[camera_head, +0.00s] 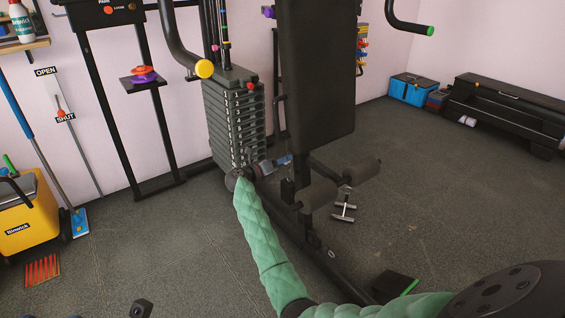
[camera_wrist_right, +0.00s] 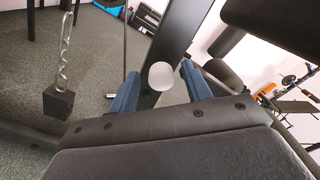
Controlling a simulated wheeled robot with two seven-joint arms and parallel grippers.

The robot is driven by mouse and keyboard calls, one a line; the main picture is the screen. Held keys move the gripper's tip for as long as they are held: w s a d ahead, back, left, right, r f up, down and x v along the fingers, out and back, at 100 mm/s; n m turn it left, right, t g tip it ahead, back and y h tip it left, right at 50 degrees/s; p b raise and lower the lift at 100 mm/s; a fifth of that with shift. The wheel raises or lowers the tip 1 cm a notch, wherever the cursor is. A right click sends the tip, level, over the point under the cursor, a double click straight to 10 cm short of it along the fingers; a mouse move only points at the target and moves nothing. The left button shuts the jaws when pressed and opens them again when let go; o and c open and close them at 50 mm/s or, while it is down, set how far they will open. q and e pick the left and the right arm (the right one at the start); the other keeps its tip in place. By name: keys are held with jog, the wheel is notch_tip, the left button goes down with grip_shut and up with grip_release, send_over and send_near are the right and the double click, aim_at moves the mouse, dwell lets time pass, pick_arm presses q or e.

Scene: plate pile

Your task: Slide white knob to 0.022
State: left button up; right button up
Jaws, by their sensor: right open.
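In the right wrist view a white round knob (camera_wrist_right: 161,76) shows between the two blue fingers of my right gripper (camera_wrist_right: 160,88), in front of a dark slanted post of the gym machine. The fingers are apart, one on each side of the knob in the picture. I cannot tell whether either finger touches it. In the head view my right gripper (camera_head: 284,161) is low beside the weight stack (camera_head: 232,125), at the end of my green-sleeved arm. The white knob is not clearly visible there. My left gripper is not in view.
The backrest (camera_head: 316,70) and roller pads (camera_head: 318,192) stand right of my right gripper. A black weight block (camera_wrist_right: 58,101) hangs on a chain in the wrist view. A yellow bucket (camera_head: 35,212) is at left; floor (camera_head: 440,200) at right is mostly clear.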

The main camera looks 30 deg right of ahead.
jog(key=a+p, duration=0.1)
jog(key=a, duration=0.6)
jog(key=shift+s+a, duration=0.25)
jog(key=shift+s, duration=0.05)
